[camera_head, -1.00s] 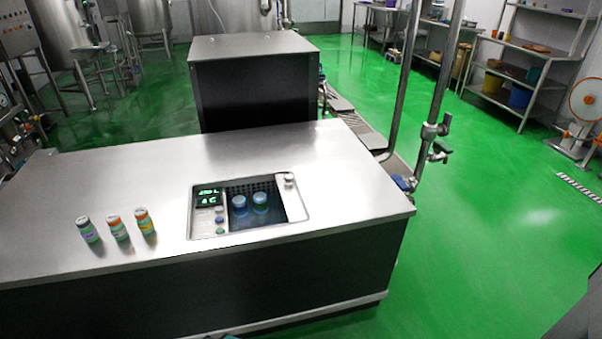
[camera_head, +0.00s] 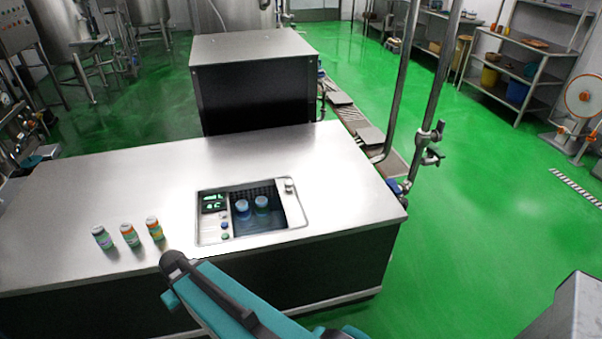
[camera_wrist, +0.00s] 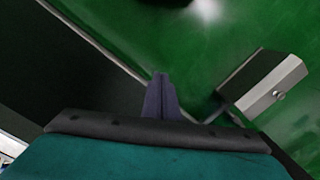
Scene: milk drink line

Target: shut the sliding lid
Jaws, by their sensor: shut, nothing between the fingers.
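The chilled well (camera_head: 265,210) is set into the steel counter top, and its dark opening is uncovered. A small pale knob (camera_head: 289,186) sits at the well's upper right corner. I cannot clearly make out the lid panel itself. My gripper (camera_wrist: 161,80) shows in the wrist view, its fingers together and empty, over green floor and a dark side face. In the head view my teal arm reaches up from the bottom, in front of the counter; I cannot make out the fingers there.
Three small bottles (camera_head: 130,235) stand on the counter (camera_head: 120,185) left of the well. A display panel (camera_head: 214,203) with buttons borders the well's left side. A dark box-shaped machine (camera_head: 255,85) stands behind. Upright pipes (camera_head: 432,110) rise at the right. Green floor is open there.

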